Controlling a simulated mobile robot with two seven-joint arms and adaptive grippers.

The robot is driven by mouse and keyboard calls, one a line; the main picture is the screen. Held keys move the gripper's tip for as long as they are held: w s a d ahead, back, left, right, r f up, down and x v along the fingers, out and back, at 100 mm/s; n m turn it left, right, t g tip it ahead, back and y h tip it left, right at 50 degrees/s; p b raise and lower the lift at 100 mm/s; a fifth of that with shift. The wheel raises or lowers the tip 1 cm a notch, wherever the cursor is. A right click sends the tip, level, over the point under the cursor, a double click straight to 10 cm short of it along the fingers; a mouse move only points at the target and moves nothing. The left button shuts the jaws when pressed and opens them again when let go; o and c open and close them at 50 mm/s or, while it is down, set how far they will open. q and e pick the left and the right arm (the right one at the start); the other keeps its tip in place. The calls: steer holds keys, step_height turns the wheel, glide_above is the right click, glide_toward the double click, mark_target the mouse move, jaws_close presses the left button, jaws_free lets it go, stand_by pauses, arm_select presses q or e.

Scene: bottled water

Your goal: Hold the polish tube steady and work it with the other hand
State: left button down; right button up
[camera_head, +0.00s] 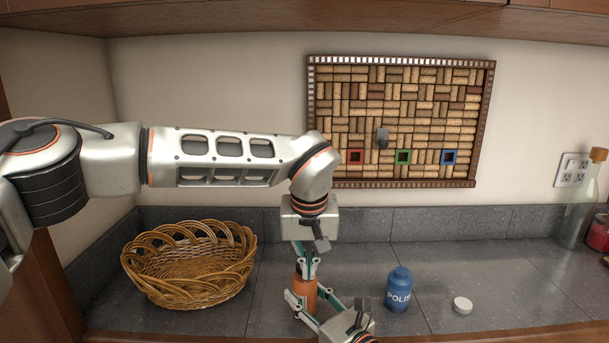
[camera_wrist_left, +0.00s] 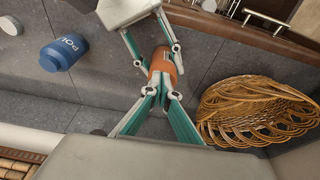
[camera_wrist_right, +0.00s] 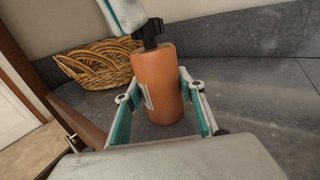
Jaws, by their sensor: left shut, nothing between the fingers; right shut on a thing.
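An orange bottle (camera_head: 304,289) with a black top (camera_wrist_right: 149,30) stands upright on the counter; a white label edge shows in the right wrist view. My right gripper (camera_head: 306,306) is shut around its body, one finger on each side. My left gripper (camera_head: 306,266) is shut and empty, pointing down at the black top; whether it touches is unclear. A blue bottle (camera_head: 398,290) with white letters starting "POL" stands apart to the right, and also shows in the left wrist view (camera_wrist_left: 63,52). A white round cap (camera_head: 462,305) lies right of it.
A wicker basket (camera_head: 190,268) stands left of the orange bottle. A cork board (camera_head: 400,120) with coloured squares hangs on the wall. A corked glass bottle (camera_head: 580,205) and a red jar (camera_head: 598,234) stand at far right. Counter between the white cap and these is clear.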

arm_select(q)
steer(key=shift+w+d, duration=0.15)
steer(key=shift+w, duration=0.05)
arm_select(e)
steer(key=shift+s+a, duration=0.1)
stand_by(0.4)
arm_select(q)
steer(key=shift+s+d, duration=0.1)
steer(key=shift+s, duration=0.3)
arm_select(e)
steer(key=shift+f, duration=0.1)
arm_select(q)
steer(key=shift+r, duration=0.2)
steer(key=v, duration=0.2)
steer(key=w+v, duration=0.1)
steer(key=v, duration=0.2)
steer(key=shift+r, duration=0.4)
arm_select(e)
steer(key=o, duration=1.1)
